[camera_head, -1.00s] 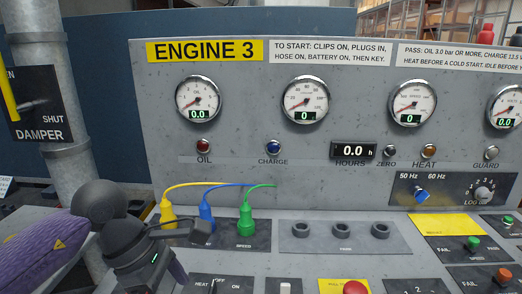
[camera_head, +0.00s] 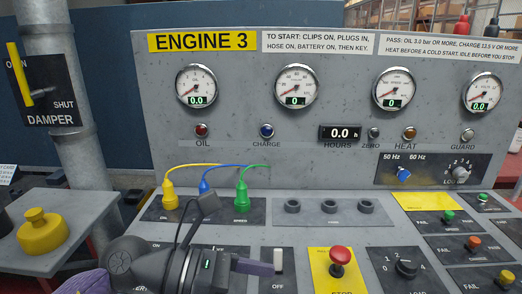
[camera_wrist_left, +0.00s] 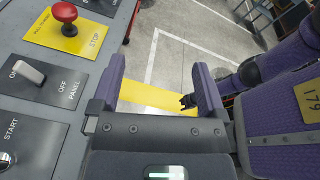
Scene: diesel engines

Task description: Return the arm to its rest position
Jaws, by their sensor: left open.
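My left gripper (camera_head: 262,267) is low in the head view, in front of the panel's lower edge near the OFF switch. One purple finger shows there, pointing right. In the left wrist view my left gripper (camera_wrist_left: 160,88) has its two purple fingers wide apart, with nothing between them but floor beyond.
The Engine 3 panel (camera_head: 300,155) fills the head view. A red stop button (camera_head: 341,256) is right of my gripper; it also shows in the left wrist view (camera_wrist_left: 64,12). Yellow, blue and green plugs (camera_head: 241,200) with leads stand behind. A yellow knob (camera_head: 42,232) is left.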

